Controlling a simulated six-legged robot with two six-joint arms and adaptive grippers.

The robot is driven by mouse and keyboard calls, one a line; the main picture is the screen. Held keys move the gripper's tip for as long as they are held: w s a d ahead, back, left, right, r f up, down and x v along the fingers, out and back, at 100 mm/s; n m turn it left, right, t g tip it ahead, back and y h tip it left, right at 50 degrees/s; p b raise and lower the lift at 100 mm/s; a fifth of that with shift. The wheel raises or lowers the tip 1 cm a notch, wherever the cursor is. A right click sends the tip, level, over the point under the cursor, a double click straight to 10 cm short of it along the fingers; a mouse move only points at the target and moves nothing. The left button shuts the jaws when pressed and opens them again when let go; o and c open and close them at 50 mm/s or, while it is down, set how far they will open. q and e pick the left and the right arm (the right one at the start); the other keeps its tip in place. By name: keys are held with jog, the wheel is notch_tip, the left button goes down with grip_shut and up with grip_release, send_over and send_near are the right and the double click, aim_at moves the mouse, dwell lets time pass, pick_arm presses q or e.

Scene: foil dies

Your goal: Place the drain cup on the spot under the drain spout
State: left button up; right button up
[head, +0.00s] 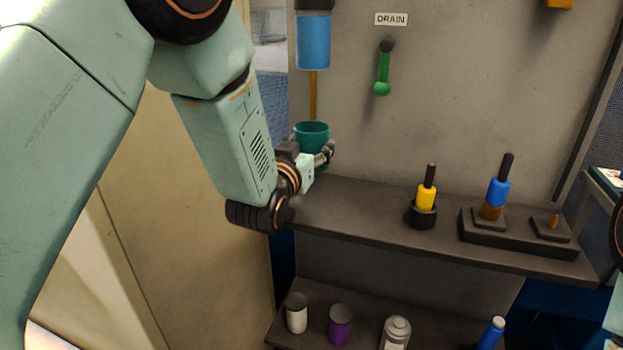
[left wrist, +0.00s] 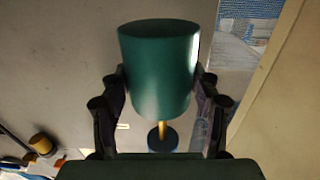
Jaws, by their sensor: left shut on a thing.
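The teal drain cup (head: 311,134) is upright in the head view, at the left end of the shelf. My left gripper (head: 326,154) is shut on it; the fingers lie on both sides of the cup (left wrist: 158,75) in the left wrist view. The thin brown drain spout (head: 313,95) hangs from a blue cylinder (head: 313,42) directly above the cup in the head view. I cannot tell whether the cup touches the shelf. The spot under the spout is hidden. My right gripper is out of view.
The dark shelf (head: 400,225) bears a yellow-handled tool in a round holder (head: 423,215) and a blue-handled tool on a black base (head: 520,240). A green lever (head: 382,75) hangs below the DRAIN label (head: 391,19). Containers stand on the lower shelf. The upper shelf's left-middle is clear.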

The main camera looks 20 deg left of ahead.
pick_arm(q)
jog(key=shift+w+a+f+b, duration=0.1)
jog(key=shift+w+f+b, duration=0.15)
jog(key=shift+f, duration=0.35)
jog(key=shift+w+a+f+b, duration=0.1)
jog(key=shift+f+b, duration=0.1)
jog(key=shift+f, duration=0.35)
jog(key=f+b, duration=0.1)
jog(key=f, duration=0.2)
jog(key=f+b, duration=0.1)
jog(key=f, duration=0.1)
jog(key=shift+w+d+b, duration=0.1)
jog(key=shift+w+b, duration=0.2)
jog(key=shift+w, duration=0.15)
jog(key=shift+r, duration=0.1)
jog(key=shift+r, duration=0.1)
jog(key=shift+f, duration=0.25)
jog(key=o, duration=1.2)
jog(key=shift+o, duration=0.5)
